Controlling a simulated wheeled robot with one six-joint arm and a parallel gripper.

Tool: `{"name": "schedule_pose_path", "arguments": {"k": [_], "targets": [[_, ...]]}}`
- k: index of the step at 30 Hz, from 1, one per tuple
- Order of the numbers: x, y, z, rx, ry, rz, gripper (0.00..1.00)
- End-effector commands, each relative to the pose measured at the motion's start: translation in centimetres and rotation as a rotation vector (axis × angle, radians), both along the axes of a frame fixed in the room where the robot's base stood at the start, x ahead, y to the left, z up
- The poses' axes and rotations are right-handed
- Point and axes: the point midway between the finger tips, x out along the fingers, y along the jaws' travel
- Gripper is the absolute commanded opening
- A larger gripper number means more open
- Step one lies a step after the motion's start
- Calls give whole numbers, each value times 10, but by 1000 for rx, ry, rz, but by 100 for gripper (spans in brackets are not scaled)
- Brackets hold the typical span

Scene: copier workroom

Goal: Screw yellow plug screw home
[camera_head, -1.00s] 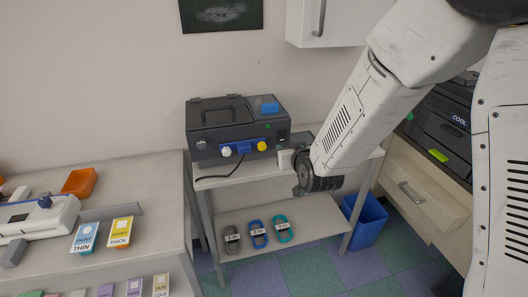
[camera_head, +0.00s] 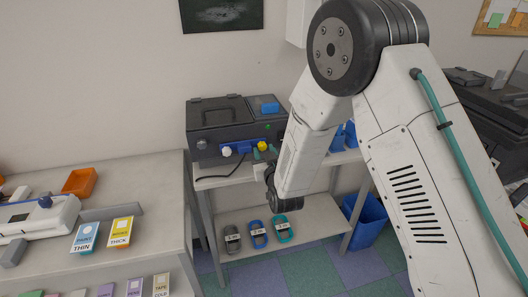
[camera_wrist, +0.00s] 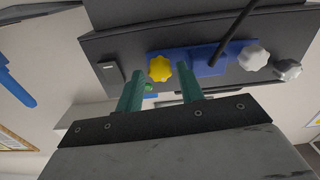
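The yellow plug screw (camera_head: 262,146) is a lobed knob at the right end of the blue plug (camera_head: 243,147) on the front of the black machine. In the wrist view, the yellow plug screw (camera_wrist: 159,68) sits at the left end of the blue plug (camera_wrist: 208,60). My gripper (camera_head: 264,154) is just in front of and below the screw in the head view. Its two teal fingers show apart in the wrist view (camera_wrist: 158,80), with the screw just beyond their tips, roughly between them. Nothing is held. Contact with the screw cannot be told.
A white knob (camera_head: 227,151) sits at the plug's other end, with a grey knob (camera_wrist: 287,69) beyond it. A black cable (camera_wrist: 233,37) leaves the plug. The machine (camera_head: 216,119) stands on a cart; several labelled cable coils (camera_head: 258,233) lie on its lower shelf.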

Motion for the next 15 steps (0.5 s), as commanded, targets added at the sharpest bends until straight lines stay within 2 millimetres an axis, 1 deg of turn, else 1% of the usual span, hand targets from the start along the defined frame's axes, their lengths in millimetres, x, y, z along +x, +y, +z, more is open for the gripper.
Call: {"name": "schedule_pose_path", "arguments": {"k": [3,10,11,12,14,15], "targets": [[6,1,0,0,0,0,38],[6,2,0,0,1,0,38],[6,2,0,0,1,0,32],[6,2,0,0,1,0,21],[6,2,0,0,1,0,5],[6,2,0,0,1,0,5]]}}
